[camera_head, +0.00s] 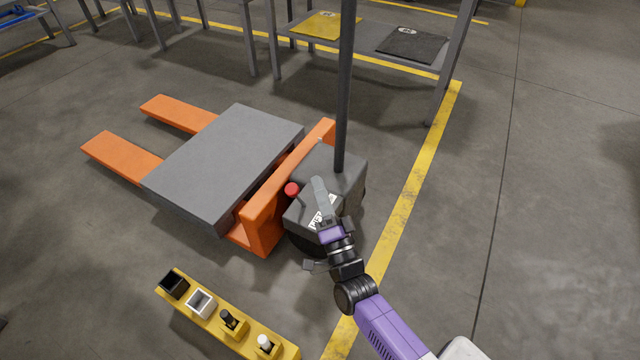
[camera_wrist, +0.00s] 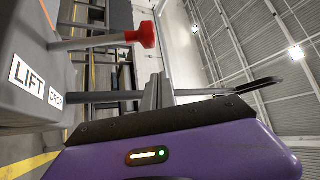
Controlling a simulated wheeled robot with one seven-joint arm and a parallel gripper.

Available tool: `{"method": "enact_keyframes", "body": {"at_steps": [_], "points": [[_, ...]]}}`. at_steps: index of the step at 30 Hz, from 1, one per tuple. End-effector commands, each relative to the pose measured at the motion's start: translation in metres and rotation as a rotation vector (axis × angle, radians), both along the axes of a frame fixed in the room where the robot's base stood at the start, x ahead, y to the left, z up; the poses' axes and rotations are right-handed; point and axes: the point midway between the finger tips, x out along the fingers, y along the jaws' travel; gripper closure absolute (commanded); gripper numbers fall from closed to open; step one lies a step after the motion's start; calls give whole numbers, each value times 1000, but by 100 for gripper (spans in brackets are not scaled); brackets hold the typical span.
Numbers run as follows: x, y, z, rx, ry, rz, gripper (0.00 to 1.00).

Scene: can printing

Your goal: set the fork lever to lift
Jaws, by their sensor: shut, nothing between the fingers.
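The fork lever has a red knob (camera_head: 291,189) and stands on the dark housing (camera_head: 345,165) of the orange pallet truck. In the wrist view the red knob (camera_wrist: 146,35) sits on a grey rod, apart from my gripper. A white LIFT label (camera_wrist: 28,77) and a DROP label (camera_wrist: 55,98) show on the housing. I cannot tell which setting the lever is in. My gripper (camera_head: 318,184) is shut and empty, over the housing just right of the red knob. Its grey fingers (camera_wrist: 157,92) show in the wrist view.
A dark upright post (camera_head: 345,80) rises from the housing close behind my gripper. A yellow rack (camera_head: 195,330) with small items lies in front. Floor to the right is clear.

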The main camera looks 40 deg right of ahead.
Motion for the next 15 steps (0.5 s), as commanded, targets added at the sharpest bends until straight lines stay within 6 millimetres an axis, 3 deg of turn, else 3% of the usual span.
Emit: {"method": "enact_keyframes", "body": {"at_steps": [9,15], "points": [[-47,18,-18,1,2,0,100],[-68,25,-28,1,0,-1,100]]}}
